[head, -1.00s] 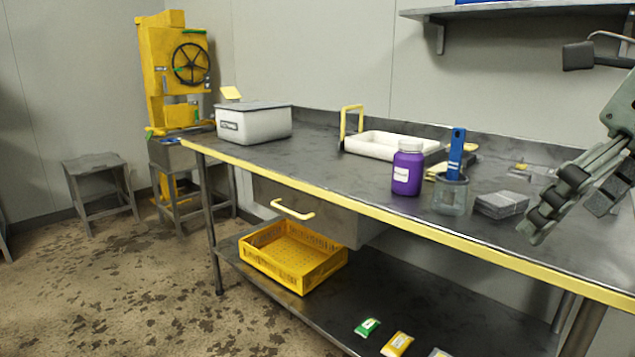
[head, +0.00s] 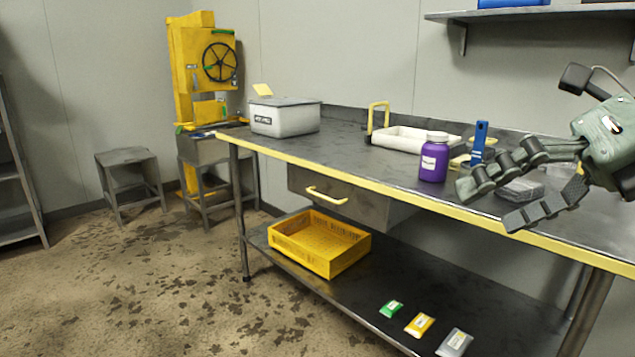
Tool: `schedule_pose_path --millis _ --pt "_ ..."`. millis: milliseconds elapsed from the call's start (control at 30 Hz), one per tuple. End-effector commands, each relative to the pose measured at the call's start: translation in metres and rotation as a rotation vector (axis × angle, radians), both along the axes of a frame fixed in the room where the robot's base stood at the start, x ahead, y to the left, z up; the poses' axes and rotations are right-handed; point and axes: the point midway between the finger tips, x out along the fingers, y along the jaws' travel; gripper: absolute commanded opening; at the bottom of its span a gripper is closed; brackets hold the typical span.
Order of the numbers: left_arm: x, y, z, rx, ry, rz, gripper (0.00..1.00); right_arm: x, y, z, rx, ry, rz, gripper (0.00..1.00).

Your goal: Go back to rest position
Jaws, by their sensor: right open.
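My right gripper (head: 484,203) is in the head view at the right, coming in from the right edge. Its two dark segmented fingers are spread apart with nothing between them. It hangs over the front edge of the metal workbench (head: 350,151) and partly hides a grey stack (head: 520,190) and a cup holding a blue-handled tool (head: 479,140). My left gripper is not in the head view.
A white tray (head: 408,143), a lidded grey bin (head: 285,120) and a drawer (head: 345,199) belong to the bench area. A yellow crate (head: 318,245) and small packets (head: 420,324) lie on the lower shelf. A yellow machine (head: 190,75) and stool (head: 126,158) stand left. Floor at front left is clear.

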Motion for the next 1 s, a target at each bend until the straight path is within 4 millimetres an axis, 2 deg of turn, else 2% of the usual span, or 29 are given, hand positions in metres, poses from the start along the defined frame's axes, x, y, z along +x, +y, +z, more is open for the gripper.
schedule_pose_path --millis 100,200,267,367,400,467,500,567,600,667,733,833,933,1000 --pt "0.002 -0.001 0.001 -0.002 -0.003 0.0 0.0 0.025 0.017 0.008 0.304 -0.014 -0.038 1.0" --pt "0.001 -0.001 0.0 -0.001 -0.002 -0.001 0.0 0.057 0.015 0.018 0.614 -0.025 -0.137 1.0" --pt "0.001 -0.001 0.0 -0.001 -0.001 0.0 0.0 0.082 0.001 0.019 0.825 -0.026 -0.243 1.0" --pt "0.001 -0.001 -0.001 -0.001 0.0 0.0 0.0 0.124 -0.046 -0.006 1.16 -0.007 -0.503 1.0" --pt "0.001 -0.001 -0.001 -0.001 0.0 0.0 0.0 0.137 -0.067 -0.024 1.266 0.006 -0.619 1.0" --pt "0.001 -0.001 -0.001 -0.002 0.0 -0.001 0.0 0.15 -0.096 -0.056 1.388 0.029 -0.785 1.0" --pt "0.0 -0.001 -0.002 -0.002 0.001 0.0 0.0 0.156 -0.113 -0.082 1.452 0.049 -0.894 1.0" --pt "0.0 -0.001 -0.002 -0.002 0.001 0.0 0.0 0.159 -0.135 -0.122 1.527 0.081 -1.055 1.0" --pt "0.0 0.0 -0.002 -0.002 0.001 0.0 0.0 0.158 -0.148 -0.15 1.567 0.106 -1.16 1.0" --pt "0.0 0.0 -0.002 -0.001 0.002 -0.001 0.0 0.153 -0.162 -0.194 1.609 0.146 -1.316 1.0" --pt "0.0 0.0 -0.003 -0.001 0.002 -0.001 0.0 0.141 -0.174 -0.245 1.639 0.198 -1.493 1.0" --pt "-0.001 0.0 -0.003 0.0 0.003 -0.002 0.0 0.115 -0.179 -0.317 1.647 0.284 -1.739 1.0" --pt "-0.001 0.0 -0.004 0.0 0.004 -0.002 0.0 0.08 -0.174 -0.385 1.617 0.38 -1.977 1.0" --pt "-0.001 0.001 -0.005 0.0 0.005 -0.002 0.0 0.051 -0.163 -0.429 1.575 0.458 -2.137 1.0"
